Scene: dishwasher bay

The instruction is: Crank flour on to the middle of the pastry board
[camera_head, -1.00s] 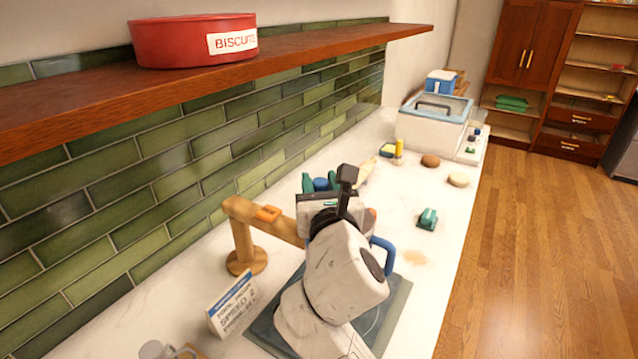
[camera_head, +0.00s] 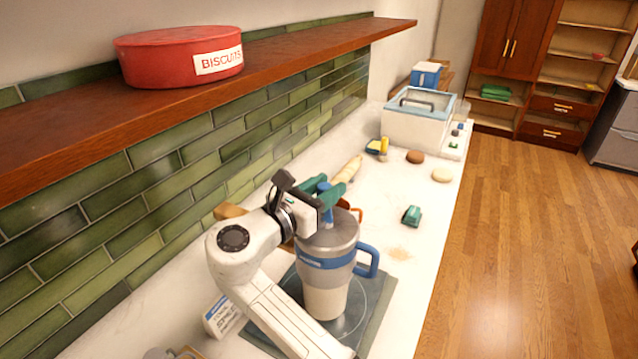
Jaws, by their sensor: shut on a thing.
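A grey metal flour canister (camera_head: 327,243) with a blue band and a blue side handle (camera_head: 367,262) appears upright over the pastry board (camera_head: 383,313). The board is a grey-green square with a ring on it; the canister and my arm hide its middle. A blue crank knob (camera_head: 325,203) stands up from the canister's top. I cannot see whether flour lies on the board.
A green object (camera_head: 411,215), rolling pin (camera_head: 349,168) and glass-lidded box (camera_head: 420,122) lie farther along the counter. A shelf with a red biscuit tin (camera_head: 180,52) overhangs the left.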

